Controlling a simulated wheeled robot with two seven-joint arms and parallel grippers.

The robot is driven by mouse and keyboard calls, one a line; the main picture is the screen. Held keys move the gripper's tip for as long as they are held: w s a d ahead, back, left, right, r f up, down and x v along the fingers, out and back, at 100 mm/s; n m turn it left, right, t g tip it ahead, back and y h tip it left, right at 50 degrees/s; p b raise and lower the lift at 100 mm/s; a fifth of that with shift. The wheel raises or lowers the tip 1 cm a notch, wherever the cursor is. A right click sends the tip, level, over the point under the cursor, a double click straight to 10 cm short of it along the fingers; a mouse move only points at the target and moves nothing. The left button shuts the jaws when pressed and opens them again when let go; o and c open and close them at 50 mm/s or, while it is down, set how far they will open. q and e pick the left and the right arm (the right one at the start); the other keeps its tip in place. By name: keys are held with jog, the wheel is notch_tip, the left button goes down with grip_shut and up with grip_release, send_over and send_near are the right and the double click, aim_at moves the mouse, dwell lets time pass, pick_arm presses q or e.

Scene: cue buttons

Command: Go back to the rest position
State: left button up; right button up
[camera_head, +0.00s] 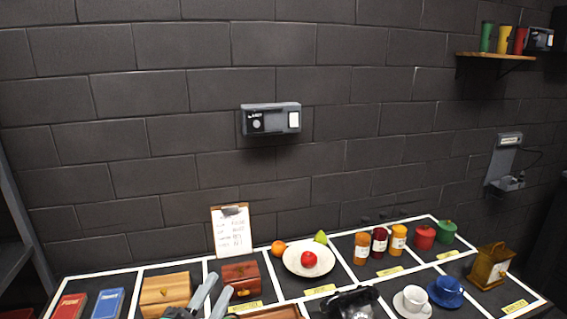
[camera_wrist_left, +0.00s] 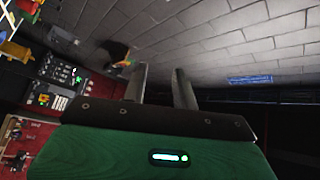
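My left gripper (camera_head: 214,290) shows at the bottom edge of the head view, over the table in front of the dark red box. Its two grey fingers are apart with nothing between them. In the left wrist view the fingers of the left gripper (camera_wrist_left: 160,80) also stand apart and empty.
The table has white-lined sections. A wooden box (camera_head: 166,291), a dark red box (camera_head: 241,277), a white plate (camera_head: 298,262) with a red fruit, several jars, a white cup (camera_head: 414,298) and a blue cup (camera_head: 447,288) stand there. A grey device (camera_head: 271,119) hangs on the wall.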

pick_arm(q)
jog(key=s+a+f+n+g+y, duration=0.3)
jog(key=a+f+n+g+y, duration=0.15)
jog(key=f, duration=0.45)
jog(key=s+a+f+n+g+y, duration=0.35)
jog(key=f+n, duration=0.25)
jog(key=f, duration=0.4)
jog(key=s+a+f+n+g+h, duration=0.1)
jog(key=s+a+f+n+g, duration=0.2)
jog(key=s+f+g, duration=1.05)
notch_tip(320, 180, down, 28)
jog(key=s+t, duration=0.3)
jog(key=t, duration=0.1)
jog(key=s+a+f+g, duration=0.1)
jog(key=s+a+f, duration=0.2)
jog(key=s+f, duration=1.6)
jog(key=shift+f, duration=0.65)
